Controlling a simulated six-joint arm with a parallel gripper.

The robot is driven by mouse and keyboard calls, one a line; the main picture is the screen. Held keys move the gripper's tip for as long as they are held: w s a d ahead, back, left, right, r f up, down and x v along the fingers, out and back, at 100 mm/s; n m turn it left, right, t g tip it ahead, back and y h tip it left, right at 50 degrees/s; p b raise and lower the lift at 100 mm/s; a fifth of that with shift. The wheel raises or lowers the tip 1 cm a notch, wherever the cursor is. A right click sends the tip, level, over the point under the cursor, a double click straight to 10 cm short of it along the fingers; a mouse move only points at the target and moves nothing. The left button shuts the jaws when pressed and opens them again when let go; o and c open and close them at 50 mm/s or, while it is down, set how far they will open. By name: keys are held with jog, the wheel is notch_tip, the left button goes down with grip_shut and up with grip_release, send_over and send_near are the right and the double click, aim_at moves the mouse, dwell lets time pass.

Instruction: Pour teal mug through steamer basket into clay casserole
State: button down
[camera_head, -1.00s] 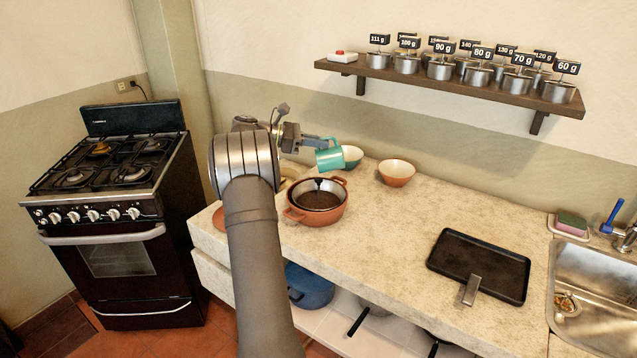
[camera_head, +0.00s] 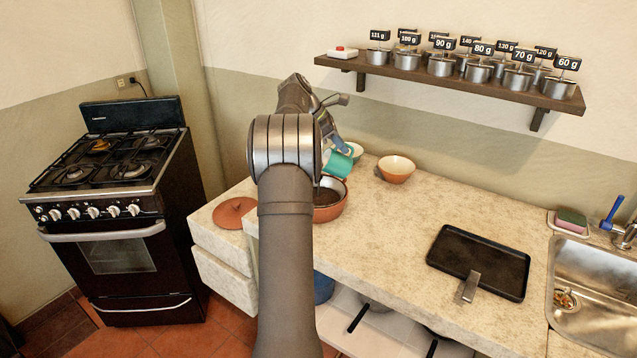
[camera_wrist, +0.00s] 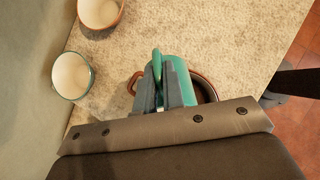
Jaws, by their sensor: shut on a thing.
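My gripper (camera_head: 342,146) is shut on the teal mug (camera_head: 337,164) and holds it above the back part of the terracotta clay casserole (camera_head: 331,212). The mug looks tilted; its contents are not visible. In the wrist view, the jaws (camera_wrist: 165,97) grip the handle side of the mug (camera_wrist: 184,82), and the casserole rim (camera_wrist: 207,86) shows behind it. My arm hides the casserole's left part. The steamer basket cannot be made out clearly now; the casserole's inside looks dark.
A teal-rimmed bowl (camera_head: 355,151) stands just behind the mug, and an orange bowl (camera_head: 396,170) to its right. A round terracotta lid (camera_head: 235,213) lies left of my arm. A black griddle pan (camera_head: 478,262) lies further right. The counter between is clear.

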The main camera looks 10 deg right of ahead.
aim_at(352, 152)
jog(key=d+f+y, duration=0.1)
jog(key=y, duration=0.1)
jog(key=d+f+y, duration=0.1)
jog(key=y, duration=0.1)
jog(key=shift+s+d+f+t+p, duration=0.15)
jog(key=shift+d+f+t+p, duration=0.15)
jog(key=shift+f+p, duration=0.1)
jog(key=shift+d+f+y, duration=0.1)
jog(key=shift+d+y, duration=0.05)
jog(key=shift+y, duration=0.25)
jog(key=shift+d+y, duration=0.35)
jog(key=shift+y, duration=0.35)
jog(key=shift+s+d+r+t+y+p, duration=0.15)
jog(key=shift+y+p, duration=0.25)
jog(key=shift+y, duration=0.55)
jog(key=shift+w+d+r+t+y+p, duration=0.1)
jog(key=shift+d+r+t+y+p, duration=0.2)
jog(key=shift+y, duration=0.7)
jog(key=shift+s+d+r+t+y+p, duration=0.15)
jog(key=shift+y+p, duration=0.3)
jog(key=shift+y, duration=0.5)
jog(key=shift+r, duration=0.1)
